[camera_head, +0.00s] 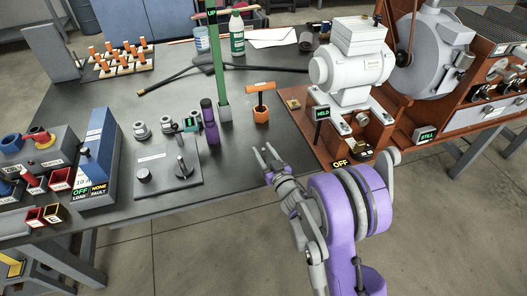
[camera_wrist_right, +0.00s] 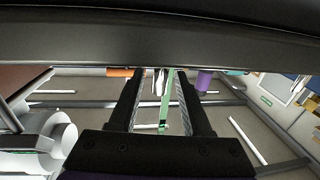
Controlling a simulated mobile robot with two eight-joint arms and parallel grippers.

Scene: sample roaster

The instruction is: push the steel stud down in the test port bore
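My right gripper (camera_head: 268,156) is above the front edge of the dark table, its two thin fingers apart with nothing visible between them in the head view. In the right wrist view the two dark fingers (camera_wrist_right: 160,108) stand apart, with a green post (camera_wrist_right: 166,115) in line with the gap. I cannot single out the steel stud or the test port bore. My left gripper is not in view.
A purple bottle (camera_head: 210,122), the green post (camera_head: 222,75) and an orange T-handle (camera_head: 261,101) stand behind my right gripper. A brown machine base (camera_head: 321,150) with a "HELD" sign (camera_head: 322,113) is to its right. Bare table (camera_head: 236,166) lies between plate and gripper.

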